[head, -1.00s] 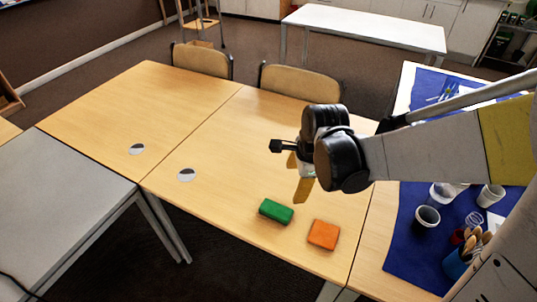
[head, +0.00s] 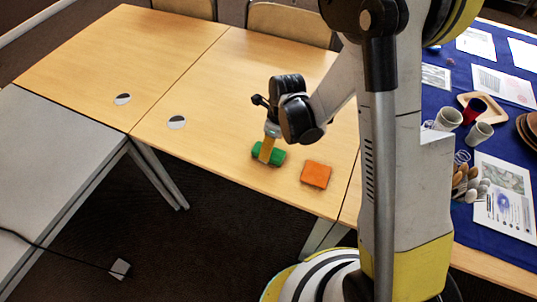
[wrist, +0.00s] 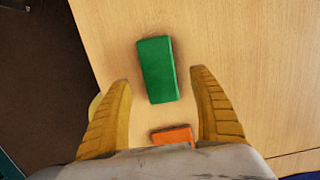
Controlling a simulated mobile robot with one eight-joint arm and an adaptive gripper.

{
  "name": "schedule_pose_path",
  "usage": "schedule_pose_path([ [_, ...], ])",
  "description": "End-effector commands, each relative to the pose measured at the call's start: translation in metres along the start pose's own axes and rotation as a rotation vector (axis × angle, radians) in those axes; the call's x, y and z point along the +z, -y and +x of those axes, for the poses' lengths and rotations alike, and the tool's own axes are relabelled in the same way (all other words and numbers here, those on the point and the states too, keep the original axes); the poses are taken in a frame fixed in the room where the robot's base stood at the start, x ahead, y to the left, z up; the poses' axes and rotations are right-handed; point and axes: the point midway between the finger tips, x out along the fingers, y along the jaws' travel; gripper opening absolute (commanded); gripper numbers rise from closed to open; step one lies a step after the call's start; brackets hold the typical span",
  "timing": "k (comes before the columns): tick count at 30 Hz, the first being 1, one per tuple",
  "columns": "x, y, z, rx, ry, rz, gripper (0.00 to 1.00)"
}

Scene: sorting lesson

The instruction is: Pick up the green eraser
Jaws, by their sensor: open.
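The green eraser (head: 258,152) lies on the wooden table near its front edge, partly hidden by a finger in the head view. In the wrist view the green eraser (wrist: 158,69) lies just beyond the fingertips, roughly centred between them. My gripper (head: 267,150) is over the eraser and points down. In the wrist view my gripper (wrist: 162,78) has its two yellow fingers spread wide, with nothing held between them.
An orange block (head: 316,174) lies on the table to the right of the eraser; it also shows in the wrist view (wrist: 172,135), nearer the palm. A blue-covered table (head: 480,146) at right holds cups and papers. The wooden table (head: 140,58) is largely clear to the left.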

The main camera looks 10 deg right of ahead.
Motion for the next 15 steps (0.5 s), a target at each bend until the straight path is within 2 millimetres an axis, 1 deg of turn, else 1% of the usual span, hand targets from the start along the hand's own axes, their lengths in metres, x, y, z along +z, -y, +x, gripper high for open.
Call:
schedule_pose_path([
  [1,0.001,0.000,0.009,0.000,0.000,-0.001,0.72],
  [3,0.002,-0.001,0.021,0.000,0.000,-0.001,0.72],
  [7,0.002,-0.001,0.042,0.000,0.000,0.000,0.72],
  [10,0.002,-0.002,0.047,-0.001,0.000,0.000,0.72],
  [15,0.003,-0.002,0.045,-0.001,0.000,0.000,0.72],
])
